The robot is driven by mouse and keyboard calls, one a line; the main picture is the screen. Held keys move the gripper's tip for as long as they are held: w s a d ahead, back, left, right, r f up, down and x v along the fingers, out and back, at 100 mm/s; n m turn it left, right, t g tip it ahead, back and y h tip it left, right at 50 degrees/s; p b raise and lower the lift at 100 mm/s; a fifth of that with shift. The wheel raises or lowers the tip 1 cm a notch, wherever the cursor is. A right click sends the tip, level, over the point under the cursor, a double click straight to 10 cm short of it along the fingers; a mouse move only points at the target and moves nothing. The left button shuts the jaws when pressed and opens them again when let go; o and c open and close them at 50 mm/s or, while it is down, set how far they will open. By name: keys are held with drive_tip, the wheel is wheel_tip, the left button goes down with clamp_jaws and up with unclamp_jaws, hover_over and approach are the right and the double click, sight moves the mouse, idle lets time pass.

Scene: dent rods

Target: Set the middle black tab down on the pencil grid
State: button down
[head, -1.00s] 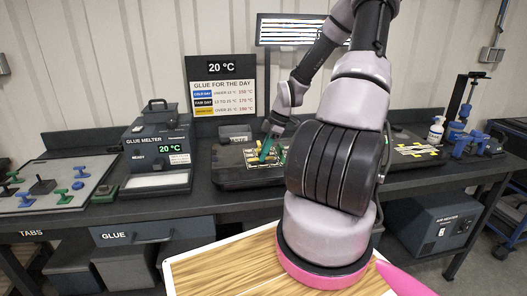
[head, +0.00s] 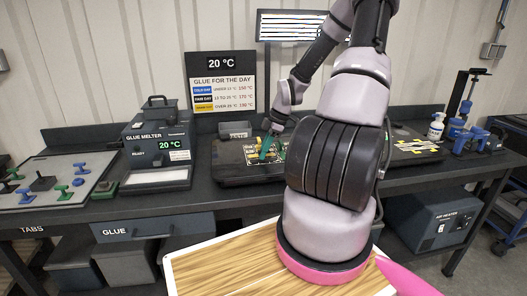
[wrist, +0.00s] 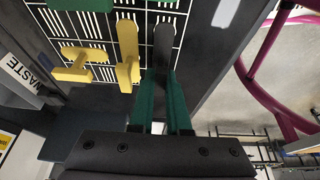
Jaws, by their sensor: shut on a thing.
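My gripper (wrist: 160,75) has teal fingers, pointing at the dark panel. It is shut on a dark grey-black tab (wrist: 163,45), whose long end lies over the white-lined grid (wrist: 105,22). I cannot tell whether the tab touches the panel. In the head view, my gripper (head: 269,149) is low over the panel, and the held tab is too small to make out. A yellow tab (wrist: 128,52) stands just left of the held tab, with another yellow tab (wrist: 76,70) further left.
A tray (head: 70,166) at the left holds green, blue and black tabs. The glue melter (head: 158,150) stands between it and the panel (head: 228,176). A box marked WASTE (head: 236,130) is behind the panel. A bottle (head: 436,127) and blue tools stand at the right.

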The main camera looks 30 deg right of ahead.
drive_tip(key=c, duration=0.8)
unclamp_jaws()
drive_tip(key=v, duration=1)
drive_tip(key=shift+r, duration=0.4)
drive_tip(key=s+a+r+m+t, duration=0.2)
drive_tip(key=s+a+r+m, duration=0.3)
drive_tip(key=r, duration=0.3)
drive_tip(key=s+a+r+m+t+h, duration=0.1)
drive_tip(key=s+a+r+m, duration=0.5)
drive_tip(key=r, duration=0.3)
drive_tip(key=s+a+r+m+t+h, duration=0.1)
drive_tip(key=s+a+r+m+t, duration=0.1)
drive_tip(key=s+a+r+m, duration=0.4)
wheel_tip(320, 180, up, 3)
drive_tip(key=shift+s+f+m+t, duration=0.3)
drive_tip(key=shift+s+m, duration=0.45)
drive_tip(key=shift+m, duration=0.25)
